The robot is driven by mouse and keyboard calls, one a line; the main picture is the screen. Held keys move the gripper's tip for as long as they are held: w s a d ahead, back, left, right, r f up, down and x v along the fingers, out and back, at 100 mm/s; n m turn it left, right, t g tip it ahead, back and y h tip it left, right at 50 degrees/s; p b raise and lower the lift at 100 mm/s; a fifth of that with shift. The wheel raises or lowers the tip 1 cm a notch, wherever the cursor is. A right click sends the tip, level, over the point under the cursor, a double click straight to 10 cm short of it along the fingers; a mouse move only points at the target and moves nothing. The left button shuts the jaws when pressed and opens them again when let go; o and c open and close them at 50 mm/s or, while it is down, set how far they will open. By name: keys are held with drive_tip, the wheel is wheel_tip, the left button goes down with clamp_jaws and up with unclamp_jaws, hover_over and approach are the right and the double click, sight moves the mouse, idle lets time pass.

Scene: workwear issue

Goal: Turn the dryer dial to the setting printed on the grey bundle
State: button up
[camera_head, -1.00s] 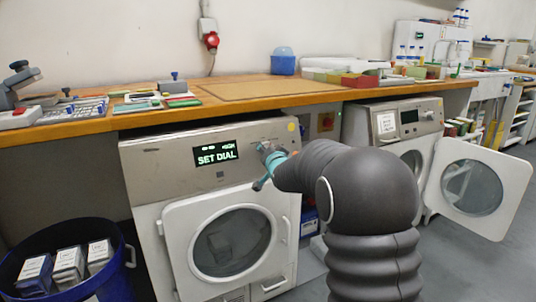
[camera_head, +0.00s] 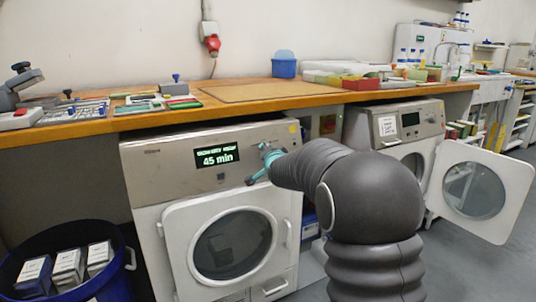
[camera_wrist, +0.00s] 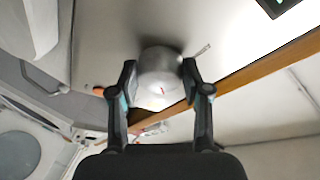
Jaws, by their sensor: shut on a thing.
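The dryer (camera_head: 160,175) stands under the bench with its round door shut. Its display (camera_head: 216,156) reads "45 min", with a smaller line above that I cannot read surely. My gripper (camera_head: 264,160) is at the right part of the dryer's panel, shut on the dial. In the wrist view the round silver dial (camera_wrist: 160,72) sits between the two fingers of my gripper (camera_wrist: 158,80), with a small red mark below its face. The dial is mostly hidden in the head view. I cannot make out a grey bundle or its print.
A blue tub (camera_head: 122,278) with several boxed packs stands at the lower left. A second machine (camera_head: 400,125) has its door (camera_head: 470,190) swung open at the right. The wooden bench top (camera_head: 225,101) above holds trays and tools.

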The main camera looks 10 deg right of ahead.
drive_tip(key=o, duration=1.2)
drive_tip(key=shift+c, duration=0.2)
drive_tip(key=shift+s, duration=0.1)
drive_tip(key=s+r, duration=0.2)
drive_tip(key=s, duration=0.9)
drive_tip(key=shift+s, duration=0.3)
